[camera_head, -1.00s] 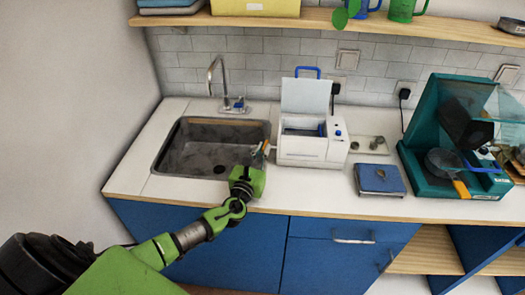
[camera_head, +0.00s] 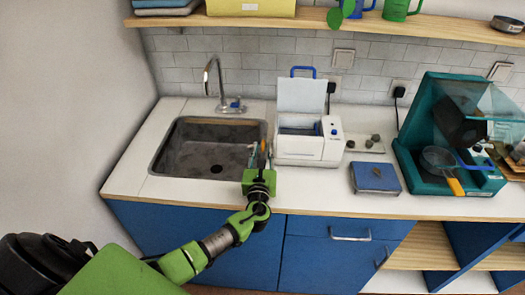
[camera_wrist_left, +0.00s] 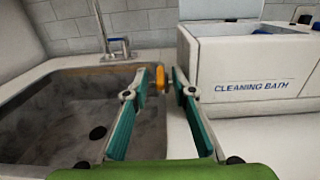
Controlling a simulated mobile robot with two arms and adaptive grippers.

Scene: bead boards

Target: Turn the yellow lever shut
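The yellow lever (camera_wrist_left: 160,78) shows in the left wrist view as a small orange-yellow piece beside the left side of the white cleaning bath (camera_wrist_left: 245,85). In the head view, a bit of orange (camera_head: 263,146) shows at the bath's left side. My left gripper (camera_wrist_left: 161,86) is open, with a teal finger on each side of the lever in the picture. Whether the fingers touch it I cannot tell. In the head view the left gripper (camera_head: 259,157) is between the sink and the bath. My right gripper is in neither view.
The sink (camera_head: 180,165) with its tap (camera_head: 212,78) lies left of the gripper. Right of the bath, a blue pad (camera_head: 375,180) lies near the counter's front edge. A teal machine (camera_head: 410,150) stands farther right. A shelf (camera_head: 300,18) runs above.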

